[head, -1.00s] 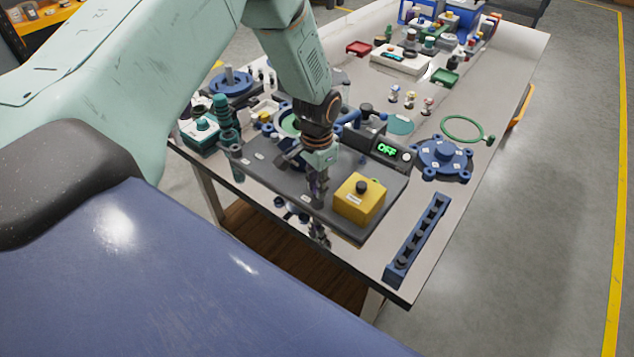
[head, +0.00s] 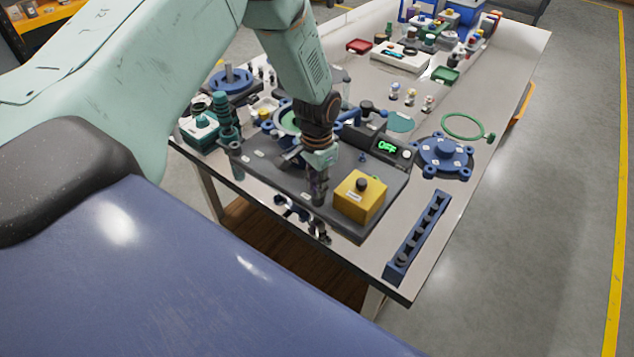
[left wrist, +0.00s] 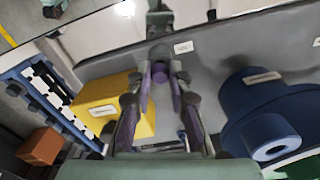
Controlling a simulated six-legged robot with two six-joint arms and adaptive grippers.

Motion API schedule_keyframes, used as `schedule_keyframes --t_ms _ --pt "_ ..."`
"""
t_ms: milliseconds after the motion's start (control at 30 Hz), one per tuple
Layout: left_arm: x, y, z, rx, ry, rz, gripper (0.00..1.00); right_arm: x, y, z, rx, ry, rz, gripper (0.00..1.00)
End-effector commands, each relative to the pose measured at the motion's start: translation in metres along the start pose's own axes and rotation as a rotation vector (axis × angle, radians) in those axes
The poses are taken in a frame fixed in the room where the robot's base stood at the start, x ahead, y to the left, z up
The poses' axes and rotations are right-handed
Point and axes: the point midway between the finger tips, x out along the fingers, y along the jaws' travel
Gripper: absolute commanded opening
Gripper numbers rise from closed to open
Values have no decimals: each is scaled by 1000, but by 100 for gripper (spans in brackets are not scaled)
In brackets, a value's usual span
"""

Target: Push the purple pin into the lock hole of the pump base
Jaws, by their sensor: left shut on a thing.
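My left gripper (head: 318,190) is over the grey fixture plate, left of the yellow box, pointing down. In the left wrist view the left gripper (left wrist: 160,76) is shut on the purple pin (left wrist: 160,73), which shows small between the fingertips. The finger pads are purple too, so the pin's outline is hard to separate. The blue pump base (left wrist: 245,98) stands on the plate at the right of the wrist view, apart from the fingers. In the head view the arm partly hides it. I cannot make out the lock hole. My right gripper is not in view.
A yellow box (head: 360,197) with a dark knob stands close to the gripper. A control box reading OFF (head: 388,148) is behind it. A blue slotted rack (head: 418,240) and a blue flanged cover (head: 444,158) lie to the right. Dark parts crowd the table's front edge.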

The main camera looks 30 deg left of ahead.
Motion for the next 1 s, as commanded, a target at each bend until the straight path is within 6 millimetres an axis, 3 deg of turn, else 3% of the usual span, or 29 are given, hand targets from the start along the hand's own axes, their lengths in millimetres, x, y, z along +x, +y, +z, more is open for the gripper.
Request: schedule_keyframes --t_ms 400,433,700,1000 --pt "7 0 0 0 -1 0 0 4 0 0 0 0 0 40" --pt "6 0 0 0 -1 0 22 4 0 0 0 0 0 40" --pt "6 0 0 0 0 0 44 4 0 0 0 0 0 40" --pt "6 0 0 0 0 0 46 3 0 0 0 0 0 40"
